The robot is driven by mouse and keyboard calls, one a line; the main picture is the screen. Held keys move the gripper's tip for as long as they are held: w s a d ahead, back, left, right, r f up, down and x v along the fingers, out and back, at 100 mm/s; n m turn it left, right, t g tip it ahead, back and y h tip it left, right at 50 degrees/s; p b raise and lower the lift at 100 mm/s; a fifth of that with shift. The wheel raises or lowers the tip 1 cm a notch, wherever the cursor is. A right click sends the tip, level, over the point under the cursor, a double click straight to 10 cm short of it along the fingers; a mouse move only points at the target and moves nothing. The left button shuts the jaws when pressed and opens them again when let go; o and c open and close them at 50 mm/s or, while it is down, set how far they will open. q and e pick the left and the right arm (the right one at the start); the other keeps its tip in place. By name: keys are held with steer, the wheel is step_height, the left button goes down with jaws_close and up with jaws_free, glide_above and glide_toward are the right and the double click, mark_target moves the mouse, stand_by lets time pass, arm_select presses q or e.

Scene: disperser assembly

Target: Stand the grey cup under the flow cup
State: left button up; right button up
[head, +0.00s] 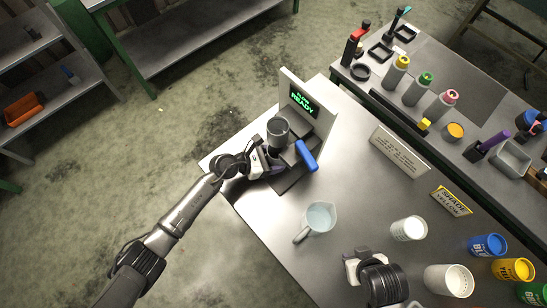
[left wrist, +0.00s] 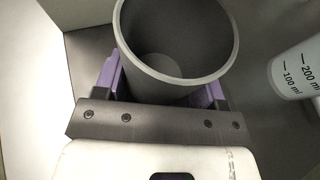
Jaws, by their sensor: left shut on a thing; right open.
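The grey cup (left wrist: 176,45) is between the purple fingers of my left gripper (left wrist: 165,88) in the left wrist view. It is open-topped and looks empty. In the head view my left gripper (head: 268,158) is at the dark stand (head: 287,183) with a blue handle (head: 306,155), in front of the upright panel. A grey round vessel (head: 278,131) shows just above the gripper; I cannot tell whether it is the grey cup or the flow cup. My right gripper (head: 361,264) is open over the table at the lower right, its fingertips hard to make out.
A clear jug (head: 319,217) stands below right of the stand; a marked beaker (left wrist: 298,72) shows in the wrist view. White cups (head: 409,228) and paint pots (head: 487,245) fill the right.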

arm_select(q)
steer(key=shift+f, duration=0.1)
arm_select(e)
steer(key=shift+f, duration=0.1)
arm_select(q)
steer(key=o, duration=1)
arm_select(e)
steer(key=shift+a, duration=0.1)
arm_select(q)
steer(key=shift+r, duration=0.25)
arm_select(e)
steer(key=shift+r, duration=0.2)
arm_select(q)
steer(key=v, duration=1.2)
steer(key=shift+f, duration=0.15)
arm_select(e)
steer(key=shift+r, duration=0.1)
